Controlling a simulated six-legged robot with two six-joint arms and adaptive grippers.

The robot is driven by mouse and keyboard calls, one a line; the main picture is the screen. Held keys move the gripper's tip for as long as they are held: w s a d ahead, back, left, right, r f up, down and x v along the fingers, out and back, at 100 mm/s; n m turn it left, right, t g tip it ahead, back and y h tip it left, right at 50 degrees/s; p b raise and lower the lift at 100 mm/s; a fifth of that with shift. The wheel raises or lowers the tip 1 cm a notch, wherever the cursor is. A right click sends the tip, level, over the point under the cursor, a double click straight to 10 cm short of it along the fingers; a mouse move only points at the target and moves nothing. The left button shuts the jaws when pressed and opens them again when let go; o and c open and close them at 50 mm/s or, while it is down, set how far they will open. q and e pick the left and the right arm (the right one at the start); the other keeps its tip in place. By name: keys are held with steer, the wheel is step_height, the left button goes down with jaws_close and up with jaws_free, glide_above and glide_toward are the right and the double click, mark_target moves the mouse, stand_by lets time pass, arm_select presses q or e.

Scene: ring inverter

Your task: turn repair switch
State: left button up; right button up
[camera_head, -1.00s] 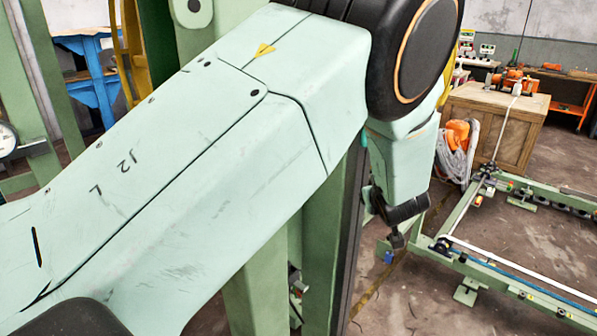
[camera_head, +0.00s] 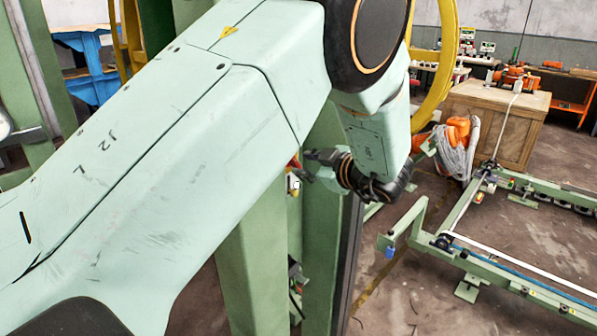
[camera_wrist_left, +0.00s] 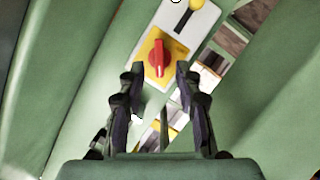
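The repair switch is likely the red rotary knob (camera_wrist_left: 158,58) on a yellow plate, which sits on a light panel (camera_wrist_left: 178,30) fixed to green metalwork in the left wrist view. My left gripper (camera_wrist_left: 158,76) is open, with one finger on each side just below the knob. I cannot tell whether the fingers touch it. In the head view my left gripper (camera_head: 312,160) points left toward a green post (camera_head: 318,235), partly hidden by my arm. A small red bit (camera_head: 296,162) shows by its tips. My right gripper is not in view.
A yellow-tipped lever (camera_wrist_left: 197,6) sits above the knob on the same panel. A yellow ring (camera_head: 447,60) stands behind my wrist. A low green rail frame (camera_head: 500,262) and a wooden crate (camera_head: 500,118) stand at right, with some bare floor between.

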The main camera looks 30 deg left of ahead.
mark_target(296, 162)
arm_select(q)
steer(key=b+x, duration=0.2)
steer(key=x, duration=0.1)
steer(key=shift+f, duration=0.1)
steer(key=shift+w+a, duration=0.15)
steer(key=shift+a, duration=0.35)
steer(key=shift+c, duration=0.4)
steer(key=shift+d, duration=0.1)
jaws_close()
